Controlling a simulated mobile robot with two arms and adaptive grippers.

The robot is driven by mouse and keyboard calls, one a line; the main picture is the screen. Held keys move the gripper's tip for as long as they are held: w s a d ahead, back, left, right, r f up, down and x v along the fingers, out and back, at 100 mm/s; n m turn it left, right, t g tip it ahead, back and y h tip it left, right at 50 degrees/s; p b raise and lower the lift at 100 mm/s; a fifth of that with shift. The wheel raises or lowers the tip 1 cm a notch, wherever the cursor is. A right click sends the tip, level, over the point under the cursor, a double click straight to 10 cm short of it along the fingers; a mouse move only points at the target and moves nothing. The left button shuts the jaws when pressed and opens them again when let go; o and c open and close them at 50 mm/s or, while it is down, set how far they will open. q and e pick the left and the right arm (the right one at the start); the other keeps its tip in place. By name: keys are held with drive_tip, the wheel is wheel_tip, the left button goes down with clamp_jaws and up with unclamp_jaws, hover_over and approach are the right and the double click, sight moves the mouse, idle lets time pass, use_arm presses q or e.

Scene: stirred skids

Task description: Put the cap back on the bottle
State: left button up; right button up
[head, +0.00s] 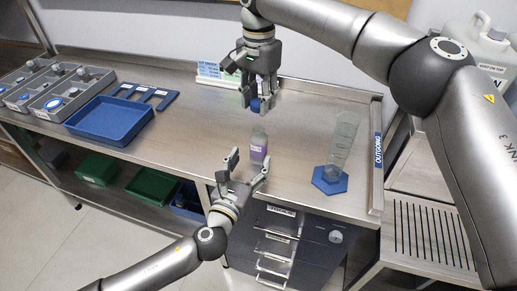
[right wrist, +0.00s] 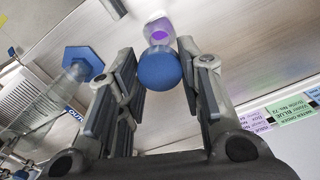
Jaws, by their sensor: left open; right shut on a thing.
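A small clear bottle with a purple label (head: 258,148) stands upright on the steel worktop, near its front edge. Its top also shows in the right wrist view (right wrist: 157,31), beyond the cap. My right gripper (head: 259,96) is shut on the round blue cap (head: 255,105) and holds it behind the bottle, apart from it.
A tall clear cylinder on a blue hexagonal base (head: 330,180) stands to the right. A blue tray (head: 110,121), grey bins (head: 58,92) and a blue slotted rack (head: 143,95) are at left. Label cards (head: 212,72) stand at the back. Worktop around the bottle is clear.

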sight(256, 151)
use_arm(q)
drive_tip(key=x, duration=0.7)
clamp_jaws()
use_arm(e)
drive_tip(key=shift+f, duration=2.5)
